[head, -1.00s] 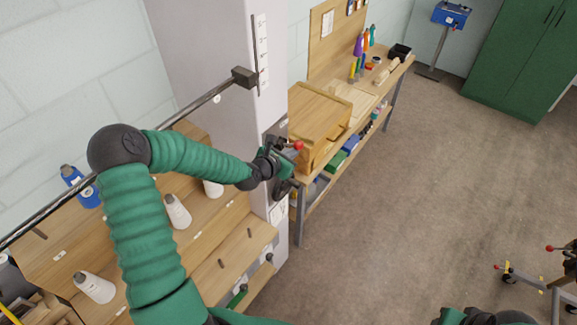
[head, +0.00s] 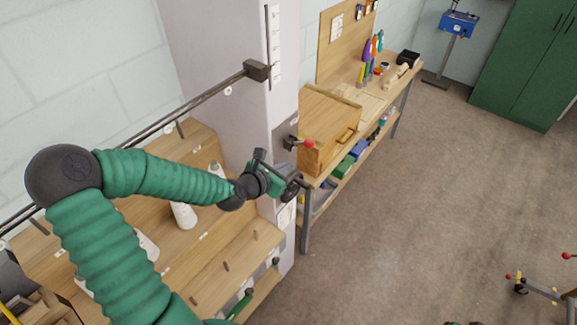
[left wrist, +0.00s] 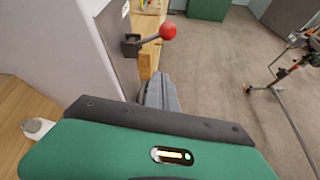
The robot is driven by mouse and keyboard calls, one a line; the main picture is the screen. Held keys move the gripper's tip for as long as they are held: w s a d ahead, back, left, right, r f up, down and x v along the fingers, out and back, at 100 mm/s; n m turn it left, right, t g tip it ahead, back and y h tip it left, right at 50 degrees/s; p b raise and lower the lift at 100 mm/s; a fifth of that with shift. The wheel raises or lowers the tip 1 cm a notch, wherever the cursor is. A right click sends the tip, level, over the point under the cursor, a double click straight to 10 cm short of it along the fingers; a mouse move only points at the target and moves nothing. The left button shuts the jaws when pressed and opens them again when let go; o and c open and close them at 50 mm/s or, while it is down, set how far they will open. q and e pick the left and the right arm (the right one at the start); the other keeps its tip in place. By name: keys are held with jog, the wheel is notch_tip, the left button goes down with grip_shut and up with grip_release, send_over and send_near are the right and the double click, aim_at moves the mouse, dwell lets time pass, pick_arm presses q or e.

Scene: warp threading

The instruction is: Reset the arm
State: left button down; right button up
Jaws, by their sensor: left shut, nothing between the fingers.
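My left arm (head: 165,175) comes in from the left in the head view, over the wooden shelves. Its gripper (head: 297,186) is shut and empty, just below a red-knobbed lever (head: 308,143) on the grey machine column (head: 225,70). The gripper is apart from the lever. In the left wrist view, the shut grey fingers (left wrist: 160,93) point away from the camera, and the red knob (left wrist: 168,31) stands beyond them, above. My right gripper does not show; only a dark sliver sits at the head view's bottom edge.
Stepped wooden shelves (head: 215,262) with white cones (head: 184,214) lie under my left arm. A metal bar (head: 190,105) runs above them. A workbench with a wooden box (head: 325,125) stands behind the column. The floor (head: 430,210) on the right is open, with a wheeled stand (head: 540,289).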

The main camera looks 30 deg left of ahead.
pick_arm(q)
jog(key=s+d+f+m+g+h+b, duration=0.1)
jog(key=s+d+f+m+g+b, duration=0.15)
jog(key=s+d+f+m, duration=0.4)
jog(key=s+d+f+m+g+b, duration=0.2)
jog(key=s+d+f+m+g, duration=0.15)
jog(key=f+m, duration=0.5)
jog(key=s+d+r+m+g+b, duration=0.1)
jog(key=s+d+m+g+b, duration=0.1)
jog(key=s+m, duration=0.3)
jog(key=s+d+r+m+g+y+b, duration=0.1)
jog(key=s+d+m+b, duration=0.1)
jog(key=m, duration=1.2)
jog(key=s+d, duration=0.1)
jog(key=s, duration=0.1)
jog(key=shift+s+g, duration=0.4)
jog(key=shift+a+f, duration=0.1)
jog(key=shift+a, duration=0.25)
